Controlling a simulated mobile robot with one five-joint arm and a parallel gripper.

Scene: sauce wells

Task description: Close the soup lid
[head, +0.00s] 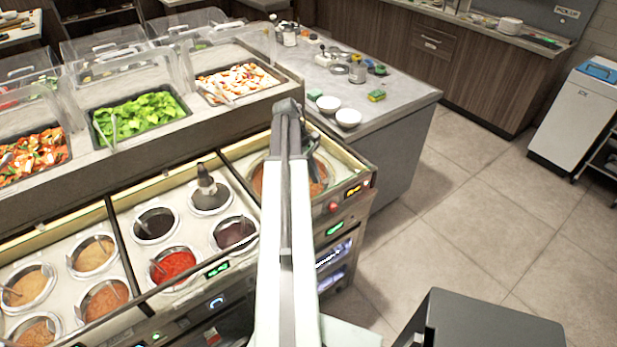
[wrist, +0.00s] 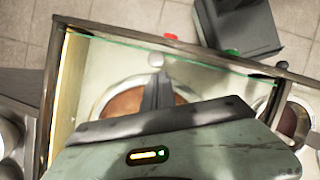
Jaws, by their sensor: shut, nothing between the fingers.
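The soup well (head: 258,181) holds brown soup and is at the right end of the sauce counter. Its soup (wrist: 125,104) shows in the wrist view inside a pale metal rim. A small round pale knob (wrist: 155,60) shows at the rim, just beyond my fingertips; I cannot tell if it belongs to the lid. The lid itself is not clear in either view. My gripper (wrist: 157,77) is shut and empty, over the well with its fingertips close to the knob. In the head view my arm hides much of the well and the gripper (head: 315,178).
Sauce wells, including a red one (head: 173,266), lie to the left. A glass panel edge (wrist: 120,41) runs along the well's section. A red button (head: 333,207) is on the front panel. Food trays with clear covers stand behind; white bowls (head: 348,117) sit on the side counter.

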